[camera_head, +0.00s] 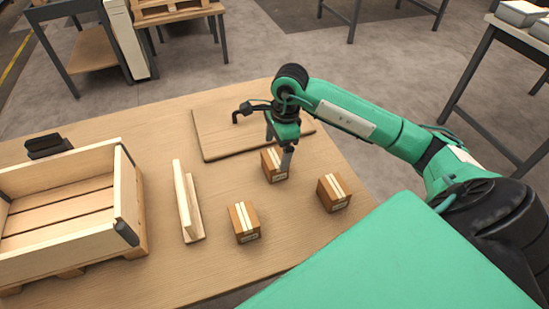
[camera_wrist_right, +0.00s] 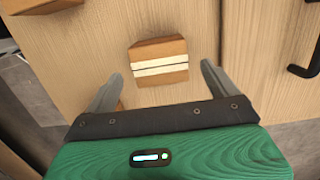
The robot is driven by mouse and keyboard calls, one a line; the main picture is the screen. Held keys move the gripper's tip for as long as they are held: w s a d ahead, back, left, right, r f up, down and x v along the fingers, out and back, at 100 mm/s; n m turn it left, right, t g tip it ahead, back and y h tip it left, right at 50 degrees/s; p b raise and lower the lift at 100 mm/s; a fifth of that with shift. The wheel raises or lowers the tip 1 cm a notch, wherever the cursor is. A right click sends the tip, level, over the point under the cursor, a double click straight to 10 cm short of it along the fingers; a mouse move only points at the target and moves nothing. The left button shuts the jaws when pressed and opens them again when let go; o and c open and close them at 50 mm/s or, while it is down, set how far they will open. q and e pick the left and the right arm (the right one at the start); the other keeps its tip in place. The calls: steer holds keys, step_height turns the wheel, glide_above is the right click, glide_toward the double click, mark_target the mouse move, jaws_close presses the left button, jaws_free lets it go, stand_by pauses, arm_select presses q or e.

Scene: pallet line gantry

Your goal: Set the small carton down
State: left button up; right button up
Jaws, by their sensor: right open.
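My right gripper (camera_head: 279,150) is open, its fingers pointing down at a small brown carton (camera_head: 274,166) with pale stripes. That carton rests on the wooden table (camera_head: 160,270) near the front edge of a flat board. In the right wrist view the open gripper (camera_wrist_right: 160,85) has a striped carton (camera_wrist_right: 160,62) between and beyond its fingertips, with gaps on both sides. Two similar cartons stand on the table, one to the right (camera_head: 334,193) and one nearer the front (camera_head: 244,222). My left gripper is not in view.
A slatted wooden crate (camera_head: 135,205) stands at the left, with an L-shaped wooden piece (camera_head: 187,205) beside it. The flat board (camera_head: 215,125) with a black handle (camera_head: 243,113) lies behind the cartons. A small black object (camera_head: 46,146) sits behind the crate.

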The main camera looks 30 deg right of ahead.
mark_target(280, 156)
steer(key=r, duration=0.5)
steer(key=shift+s+d, duration=0.1)
steer(key=shift+d, duration=0.3)
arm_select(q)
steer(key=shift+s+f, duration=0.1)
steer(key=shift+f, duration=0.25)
arm_select(e)
steer(key=shift+r, duration=0.55)
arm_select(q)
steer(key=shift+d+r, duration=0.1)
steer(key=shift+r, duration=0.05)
